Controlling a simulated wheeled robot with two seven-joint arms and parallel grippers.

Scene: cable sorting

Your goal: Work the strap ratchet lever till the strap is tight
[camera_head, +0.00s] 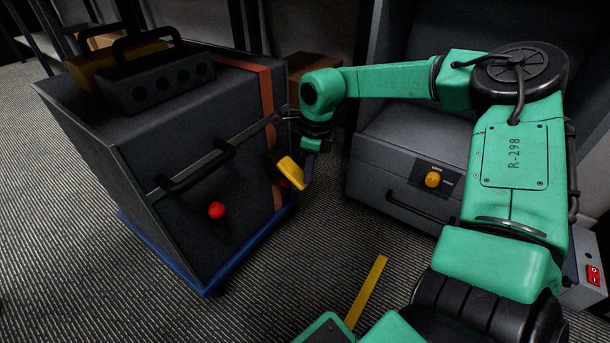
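An orange-brown strap (267,92) runs over the top of a dark grey cabinet (160,215) and down its front face near the right edge. A yellow ratchet lever (290,171) sticks out from the strap on the front face, tilted down to the right. My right gripper (307,168) points down right at the lever, and its dark fingers overlap the lever's right side in the picture. The fingertips are small and dark, so I cannot tell whether they grip the lever or only touch it. My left gripper is not in view.
A dark case (160,80) and a yellow case (105,66) stand on the cabinet. A handle (210,157) and a red knob (217,210) stick out in front. A yellow strip (368,292) marks the open floor.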

